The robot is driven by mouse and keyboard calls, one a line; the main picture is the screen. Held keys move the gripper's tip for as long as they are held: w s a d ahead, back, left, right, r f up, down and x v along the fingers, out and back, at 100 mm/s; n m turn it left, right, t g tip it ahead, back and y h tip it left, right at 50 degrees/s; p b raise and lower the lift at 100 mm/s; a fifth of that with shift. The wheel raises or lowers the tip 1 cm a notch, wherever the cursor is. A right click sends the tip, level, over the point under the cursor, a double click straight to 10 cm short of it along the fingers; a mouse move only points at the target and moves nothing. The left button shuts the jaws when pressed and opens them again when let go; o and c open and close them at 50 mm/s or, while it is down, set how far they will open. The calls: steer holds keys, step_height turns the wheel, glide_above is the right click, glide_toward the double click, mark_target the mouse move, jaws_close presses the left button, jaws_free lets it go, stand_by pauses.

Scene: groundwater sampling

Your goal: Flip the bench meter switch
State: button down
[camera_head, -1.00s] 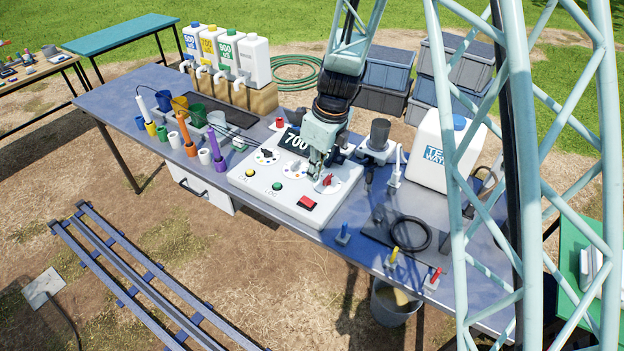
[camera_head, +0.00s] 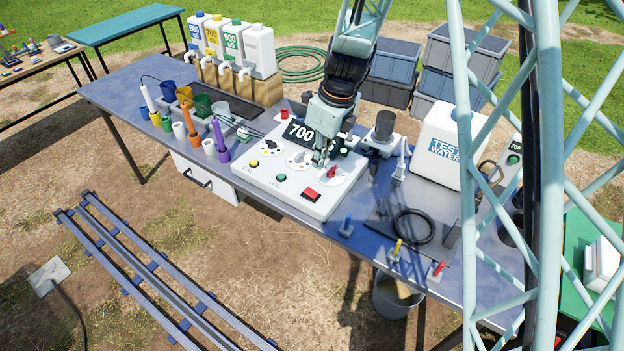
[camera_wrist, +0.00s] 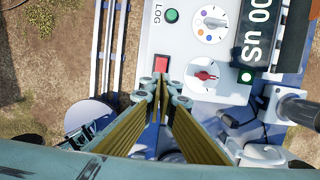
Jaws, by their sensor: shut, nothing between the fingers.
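My gripper (camera_head: 320,164) is over the meter's right part, close to the red-pointer dial. In the wrist view my shut, empty fingers (camera_wrist: 162,92) are just below the red switch in the picture. Whether they touch the panel cannot be told.
A dark cup on a stand (camera_head: 384,128) and a test water container (camera_head: 447,148) stand right of the meter. Coloured probes and cups (camera_head: 190,118) are to its left.

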mark_target(308, 190)
steer(key=b, duration=0.3)
steer(key=shift+w+a, duration=0.25)
steer(key=shift+a+r+b, duration=0.1)
steer(key=shift+r+b, duration=0.25)
steer(key=shift+b, duration=1.25)
steer(key=shift+f, duration=0.1)
steer(key=shift+w+a+f+b, duration=0.25)
steer(key=shift+a+f+b, duration=0.1)
steer(key=shift+f, duration=1.9)
steer(key=shift+w+a+f+b, duration=0.3)
steer(key=shift+a+f+b, duration=0.1)
steer(key=shift+f, duration=1.85)
steer(key=shift+w+a+f+b, duration=0.25)
steer(key=shift+a+f+b, duration=0.1)
steer(key=shift+f, duration=1.9)
steer(key=shift+w+p, duration=0.1)
steer(key=shift+p, duration=1.05)
